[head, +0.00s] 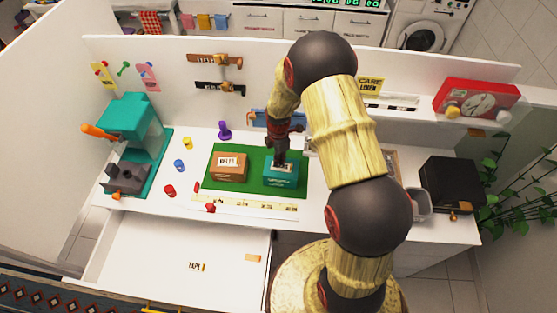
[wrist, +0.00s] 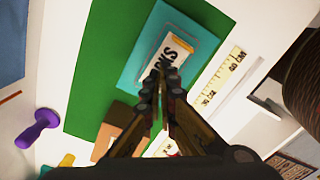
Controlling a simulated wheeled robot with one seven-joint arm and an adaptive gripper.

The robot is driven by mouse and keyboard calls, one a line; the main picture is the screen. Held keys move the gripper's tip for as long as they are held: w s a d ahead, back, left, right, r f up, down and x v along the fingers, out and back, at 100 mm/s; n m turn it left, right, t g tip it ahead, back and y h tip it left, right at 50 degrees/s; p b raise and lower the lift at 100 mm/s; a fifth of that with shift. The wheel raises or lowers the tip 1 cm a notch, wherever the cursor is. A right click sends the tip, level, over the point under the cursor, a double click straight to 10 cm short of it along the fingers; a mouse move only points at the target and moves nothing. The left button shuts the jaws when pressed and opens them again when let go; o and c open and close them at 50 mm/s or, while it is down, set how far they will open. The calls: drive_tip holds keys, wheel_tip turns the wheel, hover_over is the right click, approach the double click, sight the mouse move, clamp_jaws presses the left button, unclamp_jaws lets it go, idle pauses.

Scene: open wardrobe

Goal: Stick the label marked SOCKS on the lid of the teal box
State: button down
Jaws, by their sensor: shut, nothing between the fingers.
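The teal box (head: 281,182) stands at the right end of the green mat (head: 240,190). In the wrist view the teal box (wrist: 146,50) shows its lid, with a white label (wrist: 181,46) lying on it. The label has black letters, partly hidden by my fingers, that look like part of SOCKS, and a yellowish end. It appears flat, but I cannot tell how firmly it sits. My gripper (wrist: 165,78) is shut and empty, its fingertips over the near end of the label. In the head view my gripper (head: 279,160) is right above the lid.
A brown box (head: 228,168) with a label stands left of the teal box. A ruler strip (head: 250,205) runs along the mat's front. A teal machine (head: 130,118) is at left, a dark box (head: 452,184) at right. An open drawer (head: 180,250) is in front.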

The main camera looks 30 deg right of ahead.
drive_tip(key=shift+f+b, duration=0.7)
drive_tip(key=shift+f, duration=0.3)
drive_tip(key=shift+r, duration=0.1)
idle(0.5)
drive_tip(key=shift+r+p, duration=1.95)
drive_tip(key=shift+r, duration=1.55)
